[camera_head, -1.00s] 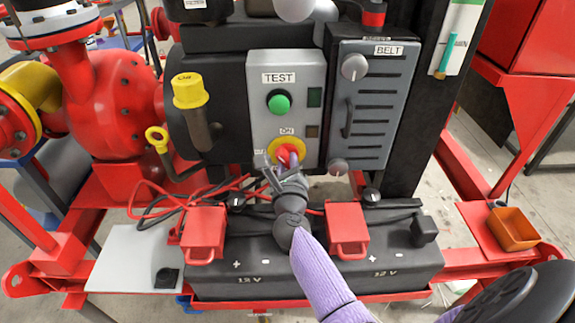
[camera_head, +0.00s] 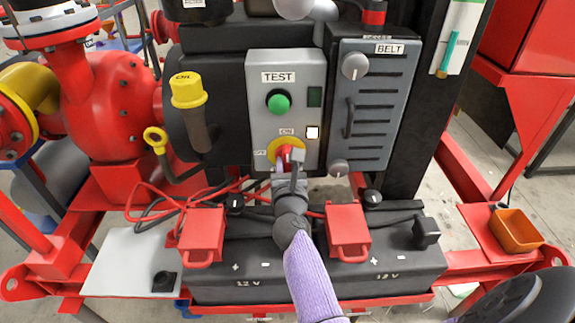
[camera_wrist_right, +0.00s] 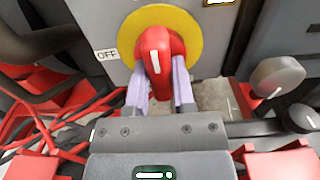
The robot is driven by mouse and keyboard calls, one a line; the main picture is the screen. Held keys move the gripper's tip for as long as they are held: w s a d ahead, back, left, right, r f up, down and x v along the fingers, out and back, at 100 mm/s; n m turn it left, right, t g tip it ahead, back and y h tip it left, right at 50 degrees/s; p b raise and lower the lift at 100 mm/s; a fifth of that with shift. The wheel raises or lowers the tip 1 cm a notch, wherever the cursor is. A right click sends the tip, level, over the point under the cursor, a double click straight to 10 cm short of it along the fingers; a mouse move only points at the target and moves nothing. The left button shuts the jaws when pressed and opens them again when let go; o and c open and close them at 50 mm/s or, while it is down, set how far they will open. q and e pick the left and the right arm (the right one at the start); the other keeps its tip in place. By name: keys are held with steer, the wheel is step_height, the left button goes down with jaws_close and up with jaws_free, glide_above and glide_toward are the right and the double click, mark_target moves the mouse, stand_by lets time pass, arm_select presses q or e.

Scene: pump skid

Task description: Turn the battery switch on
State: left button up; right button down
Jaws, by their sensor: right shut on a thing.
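The battery switch is a red knob (camera_wrist_right: 160,58) on a yellow round plate (camera_wrist_right: 126,38), low on the grey panel (camera_head: 262,105) under the green TEST button (camera_head: 280,102). My right gripper (camera_wrist_right: 160,85) is shut on the red knob, with a finger on each side of it. In the head view the right gripper (camera_head: 288,163) covers part of the knob. The knob's white mark stands close to upright, and the ON label (camera_head: 288,132) is above the plate. The OFF label (camera_wrist_right: 106,55) is at its left. A small window (camera_head: 312,132) beside ON is lit. My left gripper is not in view.
The grey BELT cover (camera_head: 372,105) with knobs is right of the panel. Red cables (camera_head: 160,205) lie at the left. An orange tray (camera_head: 514,230) is at the right.

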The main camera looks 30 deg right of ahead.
steer(key=shift+f, duration=0.1)
stand_by(0.4)
steer(key=shift+c, duration=2.3)
jaws_free()
